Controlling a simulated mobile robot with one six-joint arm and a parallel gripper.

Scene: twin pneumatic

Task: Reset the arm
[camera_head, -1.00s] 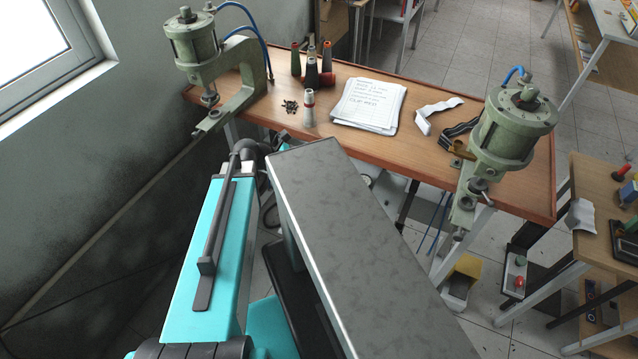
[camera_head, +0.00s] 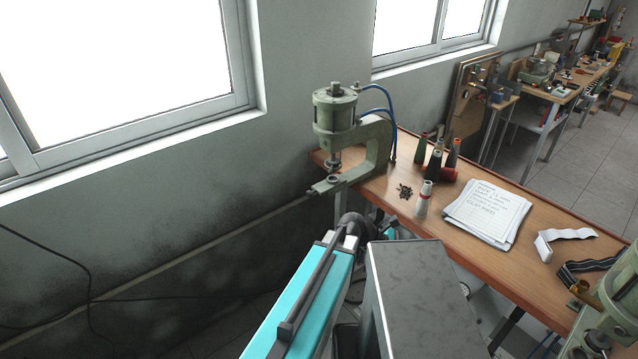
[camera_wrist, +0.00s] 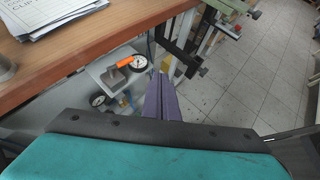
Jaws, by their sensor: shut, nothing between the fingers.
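My gripper (camera_wrist: 163,97) shows in the wrist view as two purple fingers pressed together, with nothing between them. It points out past the front edge of the wooden workbench, over the space beside and below the bench top. In the head view my teal and grey arm reaches forward toward the front edge of the workbench (camera_head: 408,228).
A green pneumatic press (camera_head: 376,150) stands at the bench's left end and another (camera_head: 616,305) is cut off at the right. Thread cones (camera_head: 437,160) and papers (camera_head: 487,212) lie between. A wall with windows is at the left. A shelf with an orange-handled item (camera_wrist: 124,62) sits below.

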